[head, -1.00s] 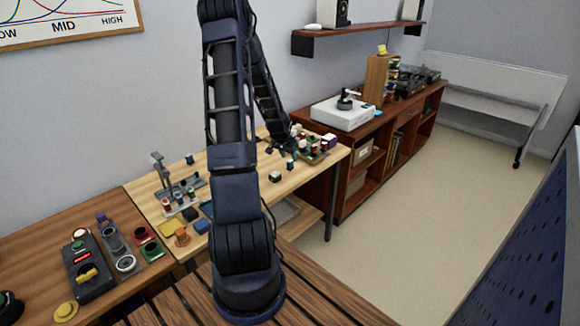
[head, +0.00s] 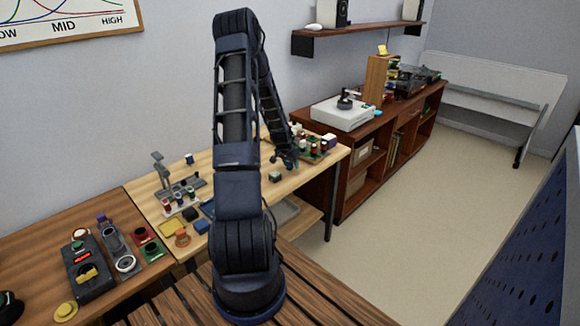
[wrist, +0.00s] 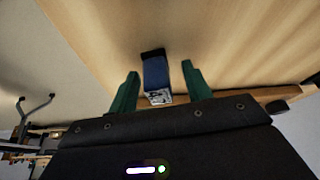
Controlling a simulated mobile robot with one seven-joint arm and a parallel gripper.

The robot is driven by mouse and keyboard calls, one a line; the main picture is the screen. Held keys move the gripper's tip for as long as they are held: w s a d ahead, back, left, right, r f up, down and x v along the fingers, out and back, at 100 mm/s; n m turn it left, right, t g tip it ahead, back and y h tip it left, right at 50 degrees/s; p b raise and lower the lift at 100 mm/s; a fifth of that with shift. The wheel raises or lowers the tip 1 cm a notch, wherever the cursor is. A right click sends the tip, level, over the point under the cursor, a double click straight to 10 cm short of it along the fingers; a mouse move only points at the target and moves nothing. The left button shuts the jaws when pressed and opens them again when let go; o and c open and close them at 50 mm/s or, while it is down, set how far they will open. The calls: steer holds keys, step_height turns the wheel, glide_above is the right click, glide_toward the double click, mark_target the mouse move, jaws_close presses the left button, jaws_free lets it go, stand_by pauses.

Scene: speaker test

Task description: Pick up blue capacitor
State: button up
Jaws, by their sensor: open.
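The blue capacitor (wrist: 156,74) shows in the wrist view as a blue body with a dark band at its far end and a pale, marked end facing the camera. It is on the light wooden table (wrist: 230,45). My gripper (wrist: 160,71) is open, with one green finger on each side of the capacitor. A gap shows between the capacitor and each finger. In the head view my gripper (head: 284,160) is low over the right part of the table, and I cannot make out the capacitor there.
A small green-topped block (head: 275,177) sits just in front of my gripper. A board with several parts (head: 318,150) stands close to its right. A grey stand (head: 170,180) and several coloured parts are farther left. The table's right edge is near.

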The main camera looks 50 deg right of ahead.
steer(key=c, duration=1.1)
steer(key=shift+o, duration=0.2)
step_height(320, 180, up, 20)
